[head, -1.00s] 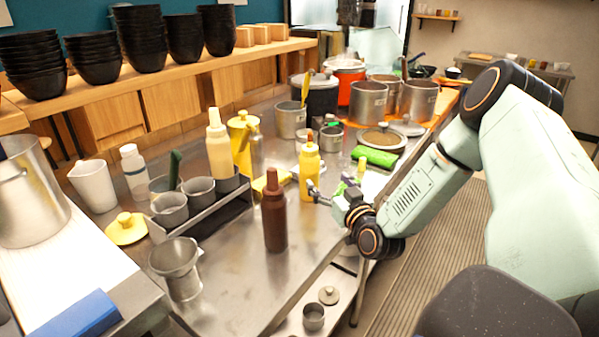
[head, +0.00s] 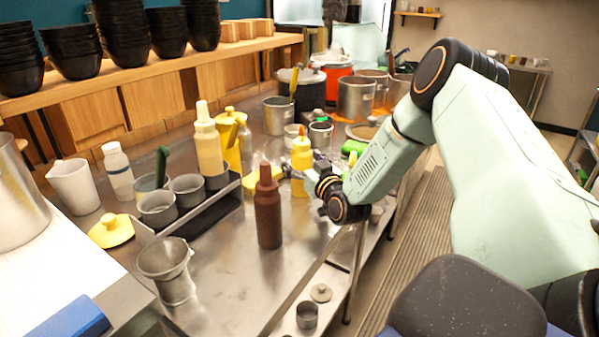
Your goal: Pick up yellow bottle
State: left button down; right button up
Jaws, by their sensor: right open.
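A yellow squeeze bottle (head: 301,161) with an orange tip stands upright on the steel counter, right of the middle. My right gripper (head: 290,172) is open at the bottle's lower part, with its fingers in front of or beside it. I cannot tell whether the fingers touch the bottle. My right arm comes in from the right and hides part of the counter behind it. My left gripper is out of view.
A brown bottle (head: 268,208) stands close in front of the gripper. A pale cream bottle (head: 208,140) and a yellow container (head: 231,150) stand to the left. Pots (head: 356,98) stand behind. Bare counter lies at the front.

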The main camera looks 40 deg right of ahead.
jog(key=shift+w+d, duration=0.25)
jog(key=shift+d, duration=0.15)
jog(key=shift+a+r, duration=0.1)
jog(key=shift+a, duration=0.2)
jog(key=shift+c, duration=1.7)
jog(key=shift+d, duration=0.2)
jog(key=c, duration=0.3)
jog(key=shift+c, duration=1.3)
jog(key=shift+a, duration=0.15)
notch_tip(320, 180, up, 9)
jog(key=p, duration=0.3)
jog(key=shift+r+p, duration=0.35)
jog(key=shift+r, duration=0.1)
